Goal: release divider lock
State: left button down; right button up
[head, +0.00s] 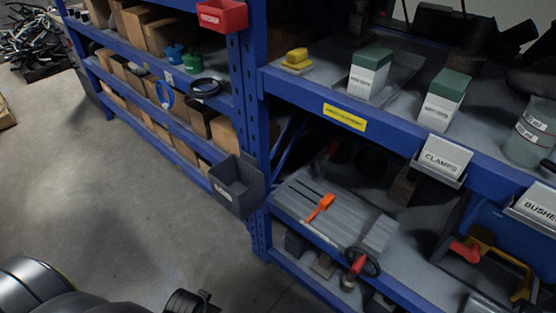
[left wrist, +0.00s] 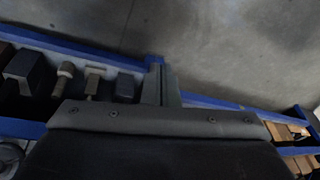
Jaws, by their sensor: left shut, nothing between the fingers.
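An orange lever-like piece (head: 320,206) lies on a grey slatted panel (head: 340,212) on the lower right shelf in the head view. It may be the divider lock, but I see no label on it. A red-handled part (head: 358,266) with a black ring (head: 368,262) is at the panel's front edge. My left gripper (left wrist: 165,84) shows in the left wrist view as narrow grey fingers, shut and empty, above the dark wrist body. In that view the fingers are in front of the blue shelf edge. The orange piece does not show there. My right gripper is not in view.
Blue racks hold boxes, a clamps bin (head: 443,155), white-green boxes (head: 369,75) and a beaker (head: 530,132). A dark grey bin (head: 237,185) hangs on the rack post. The shelf board above overhangs the panel. The concrete floor (head: 130,190) at left is clear.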

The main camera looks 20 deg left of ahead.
pick_arm(q)
jog(key=w+d+r+m+t+h+b, duration=0.1)
jog(key=w+d+r+m+t+h, duration=0.25)
jog(key=w+r, duration=0.95)
jog(key=w+d+r+m+t+b, duration=0.1)
jog(key=w+d+r+m+t, duration=0.4)
jog(key=r, duration=1.5)
jog(key=w+d+r+m+t+h+b, duration=0.15)
jog(key=w+d+r+m, duration=0.4)
jog(key=w+r, duration=0.9)
jog(key=s+d+r+m+h, duration=0.15)
jog(key=d+r, duration=0.25)
jog(key=r, duration=0.7)
jog(key=s+d+r+m+h, duration=0.1)
jog(key=d+r+m+h, duration=0.2)
jog(key=r, duration=0.8)
jog(key=s+d+r+m+h, duration=0.1)
jog(key=s+d+r+m, duration=0.2)
jog(key=s+r, duration=0.3)
jog(key=s+d+r+m+t+h, duration=0.1)
jog(key=s+d+r+m, duration=0.2)
jog(key=r, duration=1)
jog(key=s+m, duration=0.1)
jog(key=s, duration=0.2)
jog(key=shift+d+h, duration=0.2)
jog(key=shift+h, duration=0.15)
